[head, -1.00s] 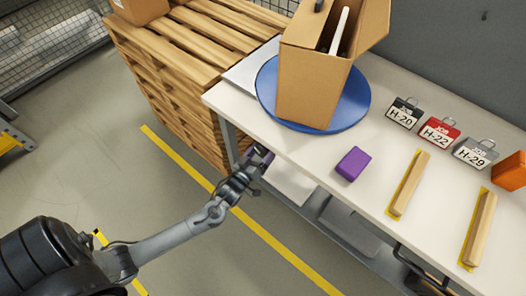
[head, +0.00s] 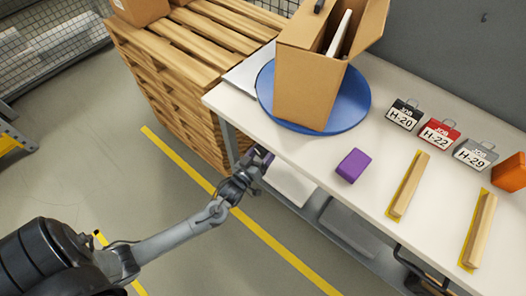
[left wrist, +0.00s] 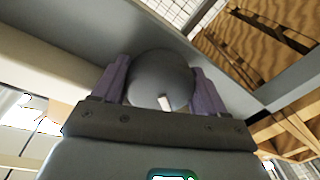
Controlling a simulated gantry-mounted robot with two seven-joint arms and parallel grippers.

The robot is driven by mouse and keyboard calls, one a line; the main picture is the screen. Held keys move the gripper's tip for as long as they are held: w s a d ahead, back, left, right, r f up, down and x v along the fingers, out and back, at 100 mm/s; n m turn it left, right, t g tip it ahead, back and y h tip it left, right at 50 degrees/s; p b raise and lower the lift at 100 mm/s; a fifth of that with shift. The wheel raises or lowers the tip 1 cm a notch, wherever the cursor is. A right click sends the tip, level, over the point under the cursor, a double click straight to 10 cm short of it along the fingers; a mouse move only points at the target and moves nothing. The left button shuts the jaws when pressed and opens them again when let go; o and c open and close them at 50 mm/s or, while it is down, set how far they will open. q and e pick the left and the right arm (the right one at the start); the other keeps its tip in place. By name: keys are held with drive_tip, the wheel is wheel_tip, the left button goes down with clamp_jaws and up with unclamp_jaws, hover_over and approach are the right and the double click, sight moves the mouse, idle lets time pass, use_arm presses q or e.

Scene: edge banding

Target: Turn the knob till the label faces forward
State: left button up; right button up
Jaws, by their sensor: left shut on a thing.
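In the left wrist view, a round grey knob (left wrist: 160,73) with a small white mark sits under the bench edge. My left gripper (left wrist: 162,88) is shut on it, with a purple finger on each side. In the head view my left gripper (head: 262,161) is at the front edge of the bench, and the knob cannot be made out there. An open cardboard box (head: 312,85) stands upright on a blue round turntable (head: 352,108). No label shows on the box faces in view. My right gripper is not in view.
On the white bench (head: 300,153) lie a purple block (head: 353,165), job tags (head: 438,134), two wooden strips (head: 409,186) and an orange block (head: 510,172). A pallet stack (head: 180,90) stands left of the bench. Open floor lies in front.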

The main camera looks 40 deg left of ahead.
use_arm(q)
drive_tip(key=m+p, duration=0.1)
drive_tip(key=m, duration=0.1)
drive_tip(key=shift+r+m, duration=0.1)
drive_tip(key=shift+m, duration=0.2)
drive_tip(key=m+p, duration=0.1)
drive_tip(key=m, duration=0.2)
drive_tip(key=shift+t, duration=0.3)
drive_tip(key=m+p, duration=0.1)
drive_tip(key=m, duration=0.2)
drive_tip(key=shift+f+m+h+p, duration=0.2)
drive_tip(key=shift+m+h+p, duration=0.1)
drive_tip(key=shift+m+p, duration=0.1)
drive_tip(key=shift+a+m, duration=0.1)
drive_tip(key=shift+m, duration=0.5)
drive_tip(key=shift+s+f, duration=0.1)
drive_tip(key=shift+f, duration=0.05)
drive_tip(key=o, duration=0.6)
drive_tip(key=shift+o, duration=0.8)
drive_tip(key=shift+t, duration=0.3)
